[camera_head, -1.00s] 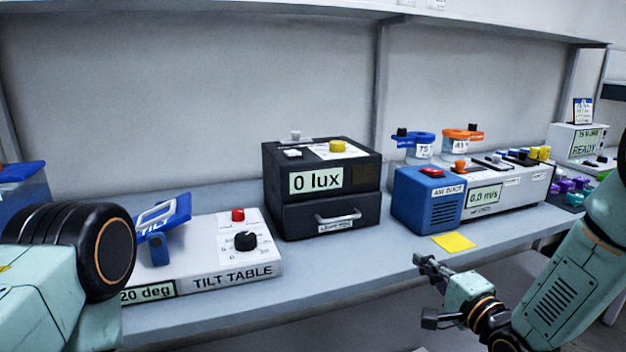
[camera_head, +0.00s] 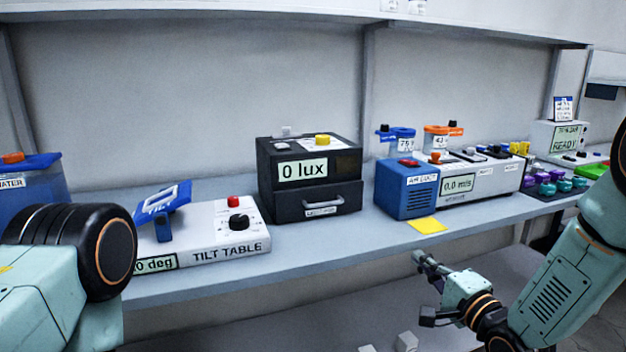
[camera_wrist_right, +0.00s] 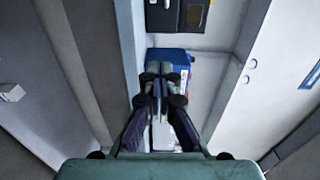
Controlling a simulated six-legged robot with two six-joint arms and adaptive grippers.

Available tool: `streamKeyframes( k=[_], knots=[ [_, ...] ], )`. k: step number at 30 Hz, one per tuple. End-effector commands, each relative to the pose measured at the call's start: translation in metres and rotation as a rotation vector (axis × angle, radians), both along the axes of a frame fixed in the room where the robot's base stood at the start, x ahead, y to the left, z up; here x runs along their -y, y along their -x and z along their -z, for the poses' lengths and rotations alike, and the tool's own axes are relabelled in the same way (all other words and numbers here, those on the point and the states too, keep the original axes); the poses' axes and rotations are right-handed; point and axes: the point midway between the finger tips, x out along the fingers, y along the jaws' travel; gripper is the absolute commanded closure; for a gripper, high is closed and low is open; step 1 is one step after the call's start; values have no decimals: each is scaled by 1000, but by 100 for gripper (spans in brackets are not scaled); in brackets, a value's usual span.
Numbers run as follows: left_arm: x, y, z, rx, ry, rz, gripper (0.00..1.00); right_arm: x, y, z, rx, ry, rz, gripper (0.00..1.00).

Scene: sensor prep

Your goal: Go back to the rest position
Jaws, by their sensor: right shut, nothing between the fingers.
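My right gripper (camera_head: 425,262) is in front of the bench's front edge, below the yellow note, and holds nothing. Its fingers are shut in the right wrist view (camera_wrist_right: 160,72), with the blue air duct box (camera_wrist_right: 176,62) beyond them. My left arm comes in at the lower left of the head view, but its gripper is out of the picture.
The bench (camera_head: 330,230) holds a tilt table (camera_head: 225,240), a black box reading 0 lux (camera_head: 315,200), the blue air duct (camera_head: 404,190) and a yellow note (camera_head: 427,225). A blue water container (camera_head: 30,182) stands far left. Small white blocks (camera_head: 407,341) lie below the bench.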

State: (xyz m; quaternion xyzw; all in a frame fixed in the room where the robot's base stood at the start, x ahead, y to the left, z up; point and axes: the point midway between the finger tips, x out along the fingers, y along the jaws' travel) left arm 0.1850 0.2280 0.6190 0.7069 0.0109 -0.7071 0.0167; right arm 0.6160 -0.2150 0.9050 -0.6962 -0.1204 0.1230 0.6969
Motion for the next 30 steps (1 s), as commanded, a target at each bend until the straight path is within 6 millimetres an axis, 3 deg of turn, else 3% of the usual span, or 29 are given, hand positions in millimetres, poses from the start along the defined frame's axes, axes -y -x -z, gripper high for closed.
streamKeyframes(
  k=[10, 13, 17, 20, 23, 27, 30],
  knots=[
    [0, 0, 0, 0, 0, 0, 68, 5, 0, 21, 0, 284, 20, 100],
    [0, 0, 0, 0, 0, 0, 68, 8, 6, 36, -29, 395, 25, 100],
    [0, 0, 0, 1, 0, 0, 68, 10, 26, 69, -109, 587, 9, 100],
    [0, 0, 0, 1, 0, 0, 68, 11, 56, 109, -211, 771, -46, 100],
    [0, 0, 0, 0, 0, 0, 68, 11, 102, 156, -340, 963, -153, 100],
    [0, 0, 0, 0, 0, 0, 68, 11, 178, 210, -509, 1164, -348, 100],
    [0, 0, 0, 0, 0, 0, 68, 11, 238, 240, -623, 1261, -505, 100]
  ],
)
